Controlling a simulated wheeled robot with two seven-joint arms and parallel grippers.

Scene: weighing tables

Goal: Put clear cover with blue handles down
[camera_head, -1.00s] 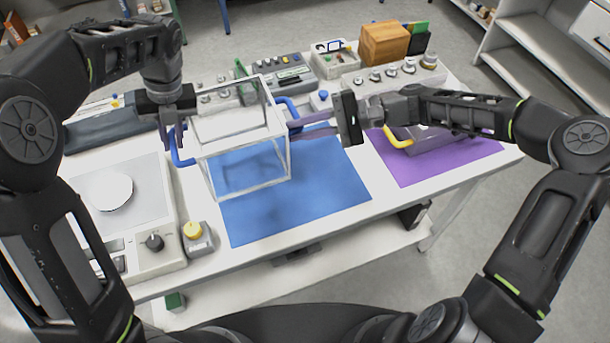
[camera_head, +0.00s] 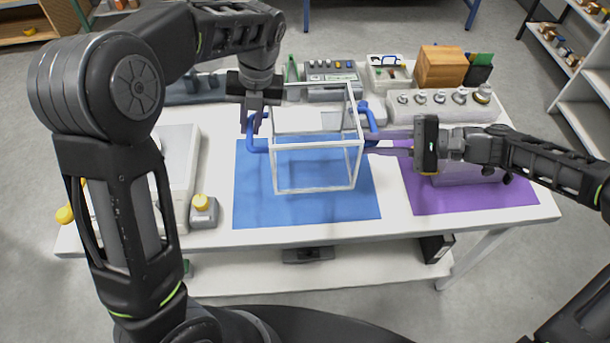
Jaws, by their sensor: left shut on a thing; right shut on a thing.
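The clear cover (camera_head: 318,188) is a see-through box with pale edges and a blue handle on each side. It is over the blue mat (camera_head: 255,207); I cannot tell whether its lower edge touches the mat. My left gripper (camera_head: 255,128) points down and is shut on the left blue handle (camera_head: 257,147). My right gripper (camera_head: 388,143) reaches in from the right and is shut on the right blue handle (camera_head: 371,122). The cover looks about level.
A scale (camera_head: 183,165) stands left of the mat, partly behind my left arm. A yellow-topped button box (camera_head: 203,212) is beside it. A purple mat (camera_head: 440,202) with a grey device lies right. Weights on a block (camera_head: 425,112), a wooden box (camera_head: 441,68) and instruments line the back.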

